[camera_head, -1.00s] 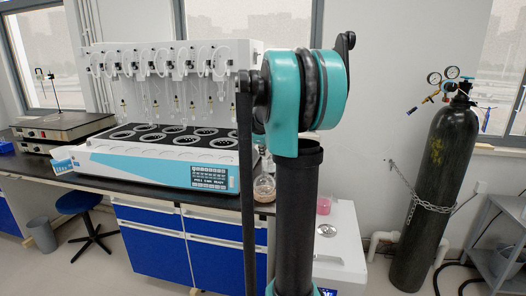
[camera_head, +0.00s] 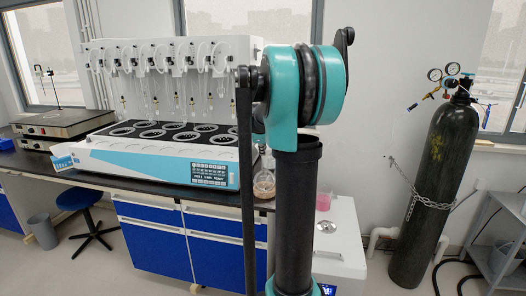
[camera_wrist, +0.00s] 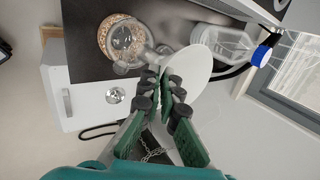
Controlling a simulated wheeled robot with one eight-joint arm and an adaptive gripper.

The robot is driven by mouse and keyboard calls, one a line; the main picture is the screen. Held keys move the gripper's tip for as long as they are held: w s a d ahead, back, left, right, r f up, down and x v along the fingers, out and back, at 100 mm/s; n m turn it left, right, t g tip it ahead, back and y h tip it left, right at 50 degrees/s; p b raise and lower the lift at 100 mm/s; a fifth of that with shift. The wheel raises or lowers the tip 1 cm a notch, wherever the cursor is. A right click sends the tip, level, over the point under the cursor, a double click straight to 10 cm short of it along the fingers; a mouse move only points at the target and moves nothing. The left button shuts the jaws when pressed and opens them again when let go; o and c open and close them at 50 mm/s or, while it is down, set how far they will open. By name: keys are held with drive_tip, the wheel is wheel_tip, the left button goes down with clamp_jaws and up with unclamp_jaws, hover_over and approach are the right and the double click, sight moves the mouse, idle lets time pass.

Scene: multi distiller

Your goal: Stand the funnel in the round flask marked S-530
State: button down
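In the wrist view, the white funnel (camera_wrist: 201,68) shows at my gripper's fingertips. My gripper (camera_wrist: 171,82) has its green fingers nearly together and appears shut on the funnel's edge; the exact contact is partly hidden by the finger pads. A clear round flask (camera_wrist: 124,38) sits on a cork-coloured ring on the dark bench, just up and left of the fingertips, its neck pointing toward the funnel. The flask also shows in the head view (camera_head: 264,184), partly behind my arm. Its marking is not readable. The funnel and gripper are hidden in the head view.
A clear bottle with a blue cap (camera_wrist: 262,56) is close to the funnel's right in the wrist view. The large distiller (camera_head: 165,150) fills the bench left of the flask. A white cabinet (camera_head: 345,228) with a pink container (camera_head: 323,203) and a gas cylinder (camera_head: 432,190) stand right.

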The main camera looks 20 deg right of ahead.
drive_tip(key=c, duration=1.6)
unclamp_jaws()
drive_tip(key=shift+c, duration=0.2)
drive_tip(key=shift+r, duration=0.1)
drive_tip(key=v, duration=1.2)
